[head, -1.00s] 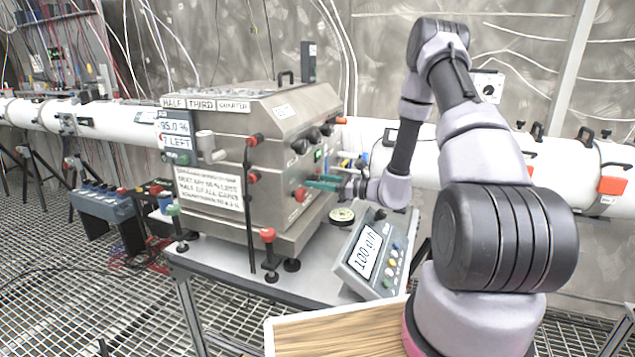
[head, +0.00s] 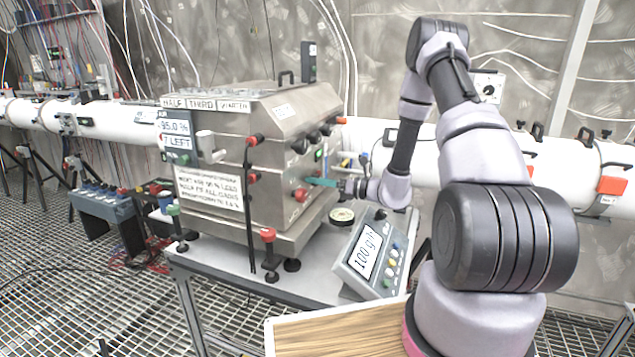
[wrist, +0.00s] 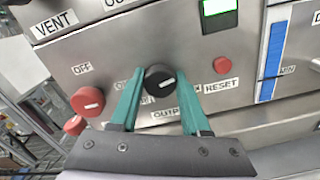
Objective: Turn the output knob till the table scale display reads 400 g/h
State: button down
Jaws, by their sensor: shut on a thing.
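The output knob (wrist: 158,80) is a round black knob with a white mark, on the steel machine front in the wrist view. The mark points to the right. The label below it begins "OUTP" and is partly hidden. My gripper (wrist: 160,76) has its two teal fingers on either side of the knob, shut on it. In the head view my gripper (head: 318,182) is at the machine's right face, and the knob cannot be made out there. The table scale display (head: 367,249) stands tilted on the table and reads 100 g/h.
A red OFF knob (wrist: 88,101) is left of the fingers. A red button (wrist: 222,65) by RESET is to the right, below a lit green display (wrist: 218,8). A small round dial (head: 341,216) lies on the table behind the scale.

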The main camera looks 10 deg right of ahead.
jog(key=shift+m, duration=1.1)
jog(key=shift+c, duration=1.9)
grip_release()
jog(key=v, duration=1.1)
